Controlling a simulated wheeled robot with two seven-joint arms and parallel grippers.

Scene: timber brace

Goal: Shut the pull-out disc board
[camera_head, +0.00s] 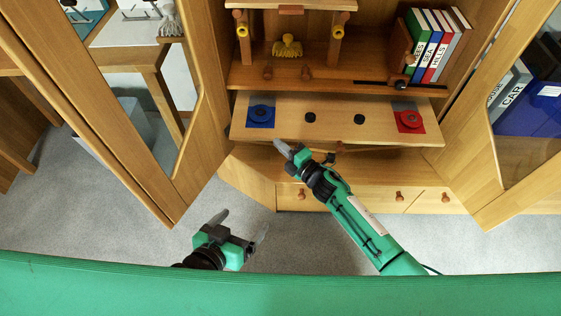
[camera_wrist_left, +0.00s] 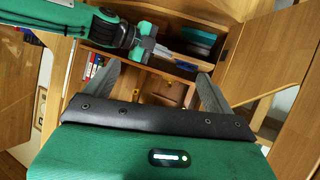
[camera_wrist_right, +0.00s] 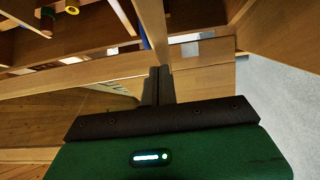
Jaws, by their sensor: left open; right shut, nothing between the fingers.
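The pull-out disc board (camera_head: 285,106) is a pale wooden board standing out from the cabinet below the book shelf. A blue disc (camera_head: 261,114) lies on a blue square at its left end and a red disc (camera_head: 410,119) on a red square at its right end. Two small black round pieces (camera_head: 310,117) are between them. My right gripper (camera_head: 280,147) is shut and empty by the board's front edge, left of its middle; I cannot tell whether it touches. My left gripper (camera_head: 240,225) is open and empty, low in front of the cabinet.
Open cabinet doors stand at the left (camera_head: 140,135) and right (camera_head: 460,150). Drawers with round knobs (camera_head: 399,196) lie below the board. Books (camera_head: 434,45) and a yellow object (camera_head: 287,46) stand on the shelf above. Grey floor (camera_head: 110,230) is clear in front.

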